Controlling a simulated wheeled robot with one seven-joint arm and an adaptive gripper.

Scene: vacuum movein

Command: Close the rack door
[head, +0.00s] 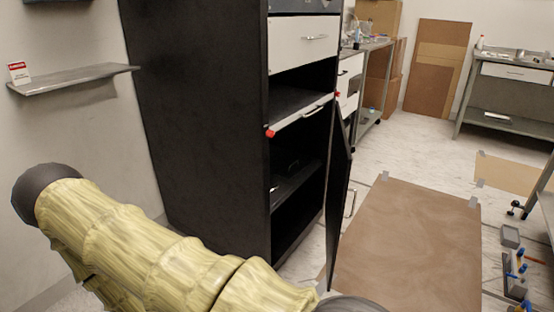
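The rack (198,110) is a tall black cabinet in the middle of the head view. Its lower front is open and shows dark inner shelves. The rack door (341,195) is a tall, thin dark panel at the right side of the opening. It stands open, swung outward and seen nearly edge-on. A pull-out shelf with a white front (300,116) and red ends sits above the lower opening. My arm, in a yellowish cover, crosses the lower left, and its far end runs out of the bottom edge near the door's foot. My gripper's fingers are not in view.
A white drawer (302,43) sits above the opening. A brown floor mat (410,250) lies right of the door. A metal wall shelf (75,78) is at the left. A workbench (510,75) stands at the back right. Small tools lie on the floor at the right edge.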

